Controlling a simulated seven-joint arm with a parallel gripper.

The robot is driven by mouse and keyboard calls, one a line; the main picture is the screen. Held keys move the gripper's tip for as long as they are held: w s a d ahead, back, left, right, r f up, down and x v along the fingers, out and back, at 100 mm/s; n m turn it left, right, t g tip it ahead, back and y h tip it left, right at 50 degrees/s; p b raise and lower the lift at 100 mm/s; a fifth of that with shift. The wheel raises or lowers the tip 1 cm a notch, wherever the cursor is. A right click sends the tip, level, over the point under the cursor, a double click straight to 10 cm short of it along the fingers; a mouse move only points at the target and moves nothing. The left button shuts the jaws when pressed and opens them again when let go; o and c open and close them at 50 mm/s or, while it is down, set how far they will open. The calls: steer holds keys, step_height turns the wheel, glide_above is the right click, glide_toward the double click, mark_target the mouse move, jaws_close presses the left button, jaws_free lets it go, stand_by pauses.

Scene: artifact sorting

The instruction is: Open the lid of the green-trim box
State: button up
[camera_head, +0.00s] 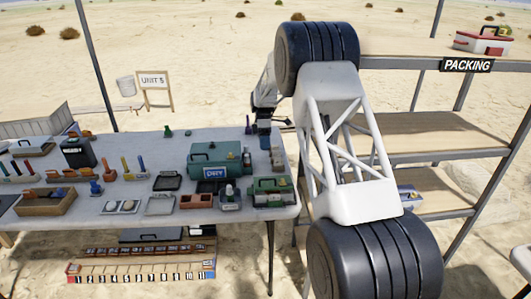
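I cannot tell for sure which box is the green-trim box. A small box with green parts (271,191) sits at the table's right front corner, its lid state too small to tell. A pale box with a dark greenish top (34,146) stands at the table's far left. A larger teal case (214,161) with a blue-and-white label stands right of centre and looks shut. My gripper (264,126) is at the table's back right corner, above or beside small dark items, apart from the boxes.
The table (130,215) holds many small bottles, trays and tools, with some bare room at the back middle. My large arm links cover the right middle. A shelf rack (440,135) with a "PACKING" sign (466,65) stands at right, a red-and-white box (482,42) on top.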

steer(key=s+m+t, duration=0.2)
steer(key=s+m, duration=0.1)
steer(key=m, duration=0.9)
steer(key=s+m+t, duration=0.3)
steer(key=m, duration=0.9)
steer(key=s+m+t, duration=0.3)
steer(key=m, duration=0.9)
steer(key=shift+s+f, duration=0.25)
steer(key=shift+s, duration=0.1)
steer(key=shift+f, duration=0.2)
steer(key=shift+f, duration=3.75)
steer(key=shift+d, duration=0.1)
steer(key=shift+c, duration=0.3)
